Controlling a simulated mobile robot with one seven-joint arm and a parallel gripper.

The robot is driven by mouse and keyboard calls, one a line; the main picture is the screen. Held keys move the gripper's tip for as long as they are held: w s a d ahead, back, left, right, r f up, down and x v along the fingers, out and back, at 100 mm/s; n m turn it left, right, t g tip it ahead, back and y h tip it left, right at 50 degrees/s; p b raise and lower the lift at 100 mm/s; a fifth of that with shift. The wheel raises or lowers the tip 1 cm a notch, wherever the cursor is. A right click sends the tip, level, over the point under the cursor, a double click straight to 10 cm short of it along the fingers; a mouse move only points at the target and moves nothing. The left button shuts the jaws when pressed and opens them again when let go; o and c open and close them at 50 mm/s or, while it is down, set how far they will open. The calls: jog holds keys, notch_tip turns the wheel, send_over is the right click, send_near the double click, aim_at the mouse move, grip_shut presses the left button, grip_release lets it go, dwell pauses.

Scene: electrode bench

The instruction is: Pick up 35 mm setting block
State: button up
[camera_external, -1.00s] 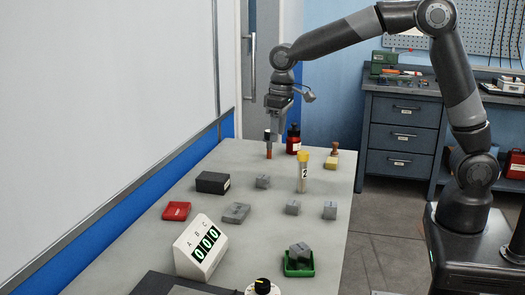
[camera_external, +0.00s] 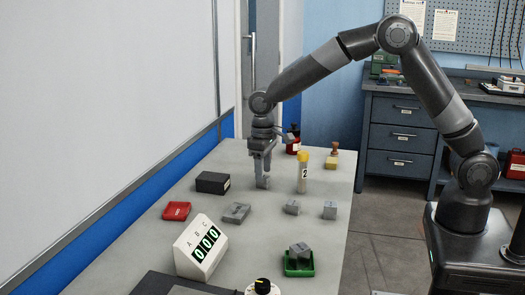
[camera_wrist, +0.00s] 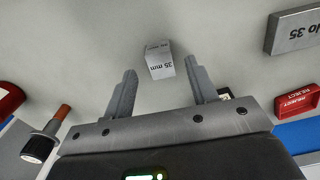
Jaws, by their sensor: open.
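The 35 mm setting block is a small grey block with "35 mm" printed on its face. In the wrist view the block (camera_wrist: 159,60) lies on the table, in line with the gap between my fingertips. In the external view the block (camera_external: 263,182) shows just under my gripper (camera_external: 262,160) and is partly covered by it. My gripper is open, pointing down, and the wrist view shows two parted fingers (camera_wrist: 161,74) with nothing held. I cannot tell from these views how far the fingers reach down beside the block.
A black box (camera_external: 212,183) stands left of the block and a yellow-capped tube (camera_external: 303,172) right of it. Two small grey blocks (camera_external: 292,208) (camera_external: 330,210) lie nearer. A dark-capped brown rod (camera_wrist: 48,138) and a red bottle (camera_wrist: 8,100) are left in the wrist view.

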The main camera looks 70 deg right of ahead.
aim_at(263, 182)
notch_tip(263, 182, down, 3)
jog(key=shift+a+f, duration=0.1)
jog(key=shift+f, duration=0.05)
jog(key=shift+c, duration=0.2)
grip_shut()
dwell(0.3)
